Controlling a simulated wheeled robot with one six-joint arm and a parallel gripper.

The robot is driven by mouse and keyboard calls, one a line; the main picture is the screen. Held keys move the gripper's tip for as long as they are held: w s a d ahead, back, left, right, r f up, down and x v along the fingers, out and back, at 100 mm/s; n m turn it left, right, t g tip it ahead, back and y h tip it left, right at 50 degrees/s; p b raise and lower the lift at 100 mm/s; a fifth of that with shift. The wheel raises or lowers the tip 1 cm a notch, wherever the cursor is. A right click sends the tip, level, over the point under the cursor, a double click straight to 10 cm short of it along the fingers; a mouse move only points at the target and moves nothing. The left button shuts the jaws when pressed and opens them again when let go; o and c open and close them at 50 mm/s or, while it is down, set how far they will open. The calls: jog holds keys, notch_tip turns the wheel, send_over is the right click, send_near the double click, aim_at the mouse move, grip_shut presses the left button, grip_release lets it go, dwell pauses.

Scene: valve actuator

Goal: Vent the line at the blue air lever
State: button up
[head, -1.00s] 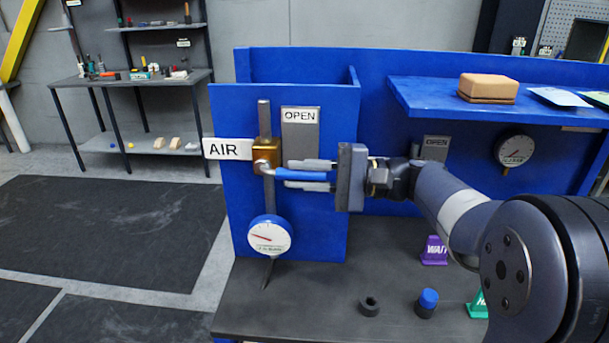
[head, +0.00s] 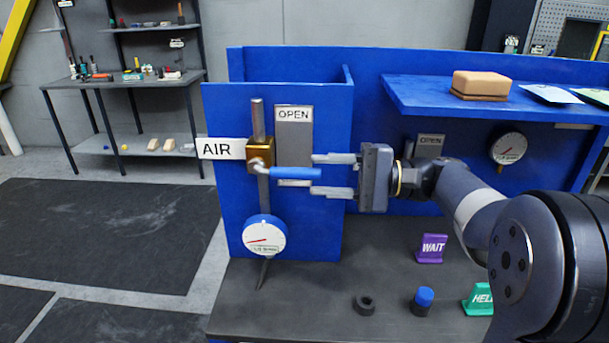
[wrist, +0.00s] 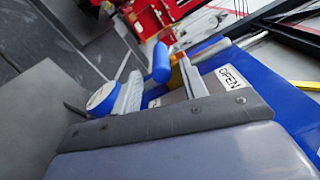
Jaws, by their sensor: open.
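The blue air lever (head: 295,172) extends level to the right from a brass valve (head: 260,149) on a grey vertical pipe, beside the AIR sign (head: 221,148). My gripper (head: 317,174) is open, to the right of the valve, fingers pointing left. The lever's free end lies about level with the fingertips, between them in height; contact cannot be told. In the wrist view, the blue handle (wrist: 161,62) shows beyond the fingertips. An OPEN plate (head: 294,137) stands above the lever. The round gauge (head: 264,236) below has its red needle pointing left and slightly down.
The blue panel (head: 225,200) stands behind the valve. A blue shelf (head: 430,100) with a tan block (head: 481,84) is above my arm. A purple WAIT sign (head: 432,247), a dark ring (head: 365,305) and a blue-topped knob (head: 424,300) stand on the dark bench.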

aim_at(298, 178)
jog(key=d, duration=0.5)
jog(key=shift+d, duration=0.4)
jog(key=a, duration=1)
jog(key=shift+a+r+p, duration=0.1)
jog(key=shift+a+p, duration=0.15)
jog(key=shift+p, duration=0.05)
jog(key=shift+a, duration=0.25)
jog(key=shift+r, duration=0.1)
jog(key=shift+d, duration=0.1)
